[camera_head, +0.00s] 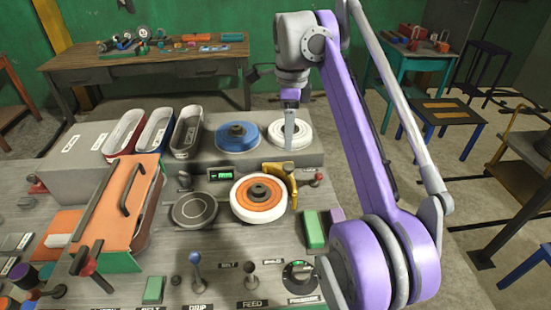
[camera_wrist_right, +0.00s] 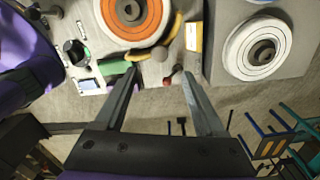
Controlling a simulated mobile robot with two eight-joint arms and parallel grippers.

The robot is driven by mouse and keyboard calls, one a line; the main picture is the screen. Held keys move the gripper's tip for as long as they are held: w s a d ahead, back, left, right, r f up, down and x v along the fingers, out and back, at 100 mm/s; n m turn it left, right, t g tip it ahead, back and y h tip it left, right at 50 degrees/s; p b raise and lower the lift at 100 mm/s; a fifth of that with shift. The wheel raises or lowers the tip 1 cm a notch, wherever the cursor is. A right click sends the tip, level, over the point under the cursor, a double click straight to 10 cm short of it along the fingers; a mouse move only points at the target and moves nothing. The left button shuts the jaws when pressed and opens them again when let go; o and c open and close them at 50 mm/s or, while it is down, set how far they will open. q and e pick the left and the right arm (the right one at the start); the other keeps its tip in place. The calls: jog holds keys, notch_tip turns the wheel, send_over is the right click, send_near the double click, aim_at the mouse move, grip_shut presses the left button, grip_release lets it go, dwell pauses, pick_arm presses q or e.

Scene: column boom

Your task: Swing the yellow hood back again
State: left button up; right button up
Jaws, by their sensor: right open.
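The yellow hood (camera_head: 281,180) stands at the right edge of a white and orange wheel (camera_head: 259,198) on the grey bench. In the right wrist view the hood shows as a curved yellow strip (camera_wrist_right: 174,28) along the wheel's rim, with a yellow block beside it (camera_wrist_right: 194,36). My right gripper (camera_head: 289,143) is above the bench, in front of the white wheel and behind the hood in the picture. In the right wrist view its fingers (camera_wrist_right: 158,72) are apart with nothing between them. My left gripper is out of view.
A white wheel (camera_head: 293,134) and a blue wheel (camera_head: 237,134) stand on the raised back ledge. A red-knobbed lever (camera_head: 317,178) is right of the hood. A green block (camera_head: 314,229) and knob levers (camera_head: 196,258) stand nearer. An orange cover (camera_head: 112,200) is at left.

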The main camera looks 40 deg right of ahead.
aim_at(289, 166)
notch_tip(289, 166, down, 10)
jog(key=shift+r+b, duration=0.15)
jog(key=shift+b, duration=0.65)
grip_shut()
dwell(0.9)
